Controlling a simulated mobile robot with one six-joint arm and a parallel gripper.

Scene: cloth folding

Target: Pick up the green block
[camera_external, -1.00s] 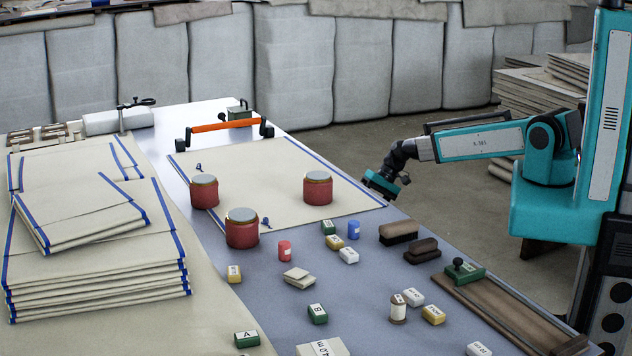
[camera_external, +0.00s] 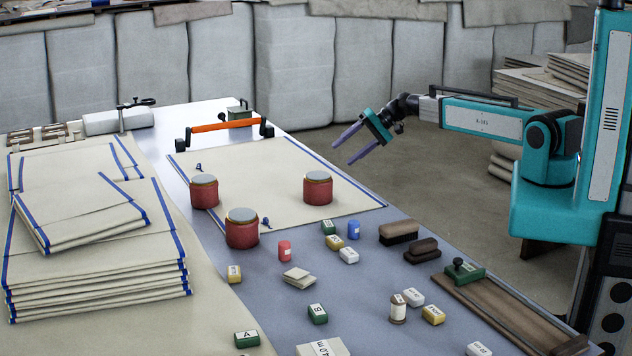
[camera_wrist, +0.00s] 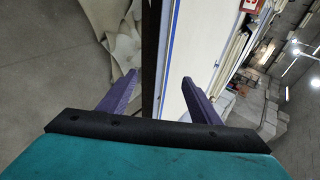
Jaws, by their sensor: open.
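Three green blocks with white labels are on the table in the external view. One marked B (camera_external: 317,314) is at the front middle, one marked A (camera_external: 247,341) is at the front left, and a smaller-looking one (camera_external: 328,227) is near the canvas's front edge. My gripper (camera_external: 342,154) is open and empty, its purple fingers raised in the air and pointing left. It is well above and behind the blocks. In the wrist view my gripper (camera_wrist: 160,77) shows both fingers apart, with no green block between or around them.
Three red jars, including one (camera_external: 242,229), stand at the flat canvas (camera_external: 270,175). Blue, yellow, white and red small pieces, brushes (camera_external: 398,232) and a wooden board (camera_external: 500,305) crowd the front right. Folded canvas (camera_external: 95,255) is stacked at left. An orange-handled tool (camera_external: 225,127) is at the back.

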